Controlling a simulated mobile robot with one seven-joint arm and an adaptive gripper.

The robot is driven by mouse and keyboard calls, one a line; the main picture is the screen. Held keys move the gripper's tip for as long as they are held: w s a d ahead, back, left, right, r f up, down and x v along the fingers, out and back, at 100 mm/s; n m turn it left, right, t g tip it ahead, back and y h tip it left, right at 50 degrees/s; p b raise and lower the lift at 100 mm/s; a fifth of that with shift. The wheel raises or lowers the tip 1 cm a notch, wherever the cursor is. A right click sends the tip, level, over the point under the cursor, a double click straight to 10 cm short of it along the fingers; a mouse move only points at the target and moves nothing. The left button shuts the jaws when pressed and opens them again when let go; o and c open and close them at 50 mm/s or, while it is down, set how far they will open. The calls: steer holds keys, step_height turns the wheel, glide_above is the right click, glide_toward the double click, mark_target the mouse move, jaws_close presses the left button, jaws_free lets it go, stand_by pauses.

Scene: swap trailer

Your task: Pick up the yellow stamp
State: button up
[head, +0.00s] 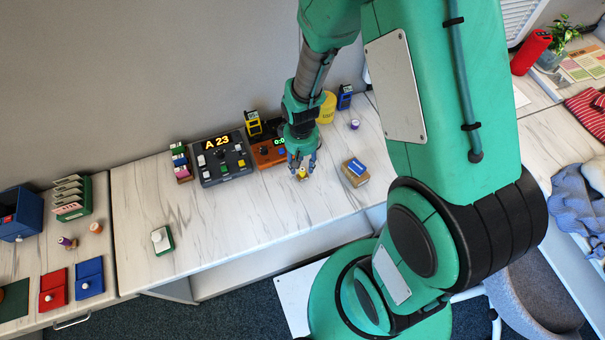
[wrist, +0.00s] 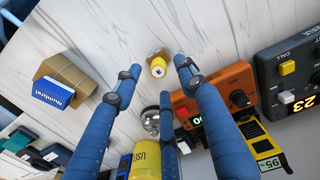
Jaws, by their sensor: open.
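The yellow stamp (head: 302,176) stands on the pale marbled counter in front of the orange device. In the wrist view the stamp (wrist: 158,68) shows a yellow top with a small white-and-dark mark and a tan edge below. My gripper (head: 302,162) is over the stamp, pointing down. In the wrist view its blue fingers (wrist: 157,72) are spread, with the stamp between and slightly beyond the two front tips. Nothing is held. I cannot tell whether any finger touches the stamp.
An orange device (wrist: 218,88) and a dark console (head: 222,160) reading "A 23" stand close by. A silver bell (wrist: 151,120) and yellow cup (wrist: 146,160) are near.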

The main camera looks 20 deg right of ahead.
mark_target(302, 169)
steer(key=shift+d+f+b, duration=0.1)
steer(key=shift+f+b, duration=0.7)
steer(key=shift+f, duration=1.85)
jaws_close()
